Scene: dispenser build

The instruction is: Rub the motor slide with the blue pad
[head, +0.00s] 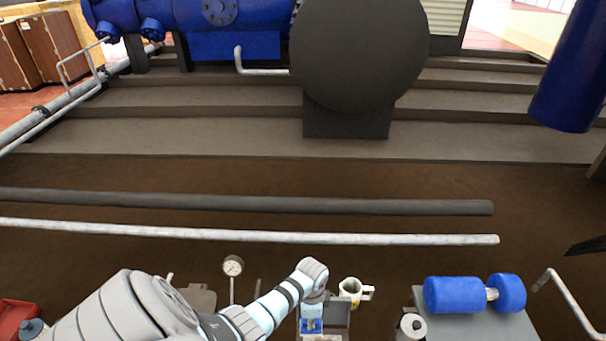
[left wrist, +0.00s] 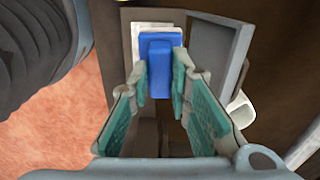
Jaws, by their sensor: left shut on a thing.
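My left gripper (head: 312,314) reaches down at the bottom middle of the head view. In the left wrist view its fingertips (left wrist: 161,78) are closed on both sides of the blue pad (left wrist: 158,52). The pad also shows small in the head view (head: 306,325). A pale flat piece (left wrist: 144,32) lies behind or under the pad; I cannot tell if they touch. A blue motor-like cylinder (head: 455,295) lies on a grey block (head: 480,328) at the right; I cannot tell which part is the motor slide. My right gripper is not in view.
A grey open box or lid (left wrist: 218,60) stands right beside the pad. A cream mug (head: 350,288), a white roll (head: 412,325) and a dial gauge (head: 233,266) are close to the arm. Two long pipes (head: 250,236) run behind, with wide steps beyond.

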